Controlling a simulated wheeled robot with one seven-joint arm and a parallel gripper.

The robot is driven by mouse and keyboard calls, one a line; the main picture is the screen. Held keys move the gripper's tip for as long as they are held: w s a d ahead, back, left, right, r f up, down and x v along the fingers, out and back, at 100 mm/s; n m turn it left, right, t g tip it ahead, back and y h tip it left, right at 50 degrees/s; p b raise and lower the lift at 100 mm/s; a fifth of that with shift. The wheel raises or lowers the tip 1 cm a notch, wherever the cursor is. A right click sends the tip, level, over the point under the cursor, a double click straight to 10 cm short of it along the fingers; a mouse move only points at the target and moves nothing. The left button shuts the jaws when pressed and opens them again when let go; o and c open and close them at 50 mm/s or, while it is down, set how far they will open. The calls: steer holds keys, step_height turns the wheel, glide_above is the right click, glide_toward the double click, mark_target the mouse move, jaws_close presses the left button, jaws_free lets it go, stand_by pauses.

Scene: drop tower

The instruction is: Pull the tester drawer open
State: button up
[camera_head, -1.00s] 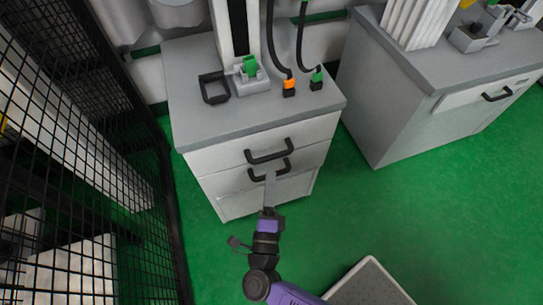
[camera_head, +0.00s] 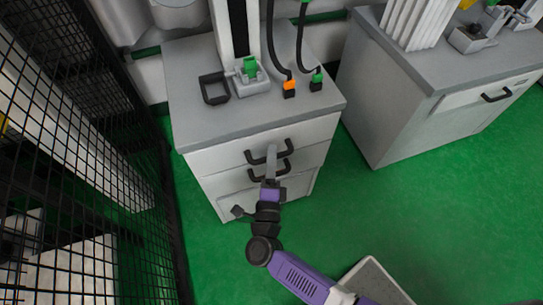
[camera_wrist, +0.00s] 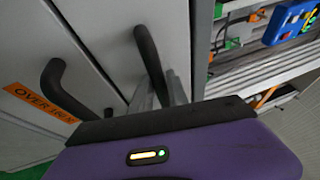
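The tester cabinet (camera_head: 205,162) is light grey with stacked drawers, all closed flush. Its upper drawer has a black bar handle (camera_head: 285,149), and a second black handle (camera_head: 285,169) sits just below. My gripper (camera_head: 271,150) is at the upper handle, its grey fingers covering the handle's middle. In the wrist view my gripper (camera_wrist: 161,92) has its two fingers apart, with a black handle (camera_wrist: 148,55) running between them. Whether the fingers touch the bar is hard to tell. Another black handle (camera_wrist: 54,80) is at the left, beside an orange label (camera_wrist: 40,100).
A tester column (camera_head: 238,40) and a black frame (camera_head: 213,88) stand on the cabinet top. A black mesh fence (camera_head: 90,120) is at the left. Another cabinet (camera_head: 400,120) stands at the right. Green floor (camera_head: 420,220) is clear in front of it.

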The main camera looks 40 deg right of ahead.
jaws_close()
stand_by(1.1)
steer(key=shift+s, duration=0.1)
steer(key=s+a, duration=0.2)
steer(key=s, duration=0.6)
steer(key=s+a, duration=0.3)
steer(key=s, duration=0.5)
steer(key=shift+s+a, duration=0.3)
steer(key=shift+s, duration=0.05)
steer(key=o, duration=0.5)
jaws_free()
steer(key=shift+o, duration=0.2)
